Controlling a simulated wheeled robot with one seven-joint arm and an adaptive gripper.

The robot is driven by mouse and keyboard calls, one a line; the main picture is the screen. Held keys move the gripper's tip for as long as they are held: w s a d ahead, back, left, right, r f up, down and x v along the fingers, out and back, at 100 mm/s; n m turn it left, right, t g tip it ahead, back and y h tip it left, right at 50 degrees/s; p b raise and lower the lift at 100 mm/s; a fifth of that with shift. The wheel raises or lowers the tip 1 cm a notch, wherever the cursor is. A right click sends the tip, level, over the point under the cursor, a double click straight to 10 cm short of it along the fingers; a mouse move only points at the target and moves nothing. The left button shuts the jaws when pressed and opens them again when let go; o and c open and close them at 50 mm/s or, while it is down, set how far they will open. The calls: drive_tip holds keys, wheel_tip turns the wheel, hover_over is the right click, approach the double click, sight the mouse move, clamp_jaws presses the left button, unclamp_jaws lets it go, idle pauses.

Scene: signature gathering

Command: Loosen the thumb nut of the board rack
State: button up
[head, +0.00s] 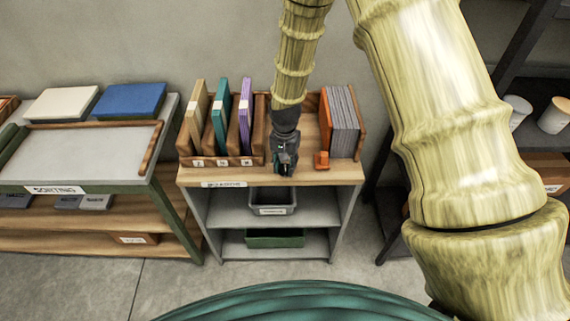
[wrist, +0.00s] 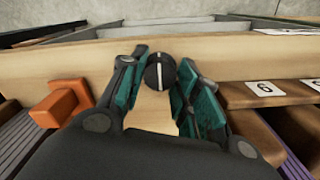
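The board rack (head: 186,161) is a wooden holder on top of the shelf unit, with upright boards in its slots. In the wrist view, a round black knob with a white line (wrist: 160,72), which looks like the thumb nut, sits between the fingertips of my gripper (wrist: 163,78). The two teal-padded fingers flank it closely; I cannot tell whether they press on it. In the head view, my gripper (head: 285,160) points down at the front edge of the wooden top and hides the knob.
An orange block (head: 321,160) stands just right of my gripper; it also shows at left in the wrist view (wrist: 62,103). Grey and orange boards (head: 340,108) stand behind it. A sorting table (head: 85,150) is at left. Grey (head: 272,210) and green bins sit below.

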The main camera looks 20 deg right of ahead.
drive_tip(key=c, duration=0.3)
drive_tip(key=shift+n, duration=0.4)
drive_tip(key=n, duration=0.3)
drive_tip(key=shift+n, duration=0.3)
drive_tip(key=n, duration=0.4)
drive_tip(key=shift+n+p, duration=0.3)
drive_tip(key=shift+p, duration=0.05)
drive_tip(key=n, duration=0.4)
drive_tip(key=shift+n, duration=0.3)
drive_tip(key=shift+n+p, duration=0.5)
drive_tip(key=shift+n, duration=1.6)
drive_tip(key=shift+d, duration=0.1)
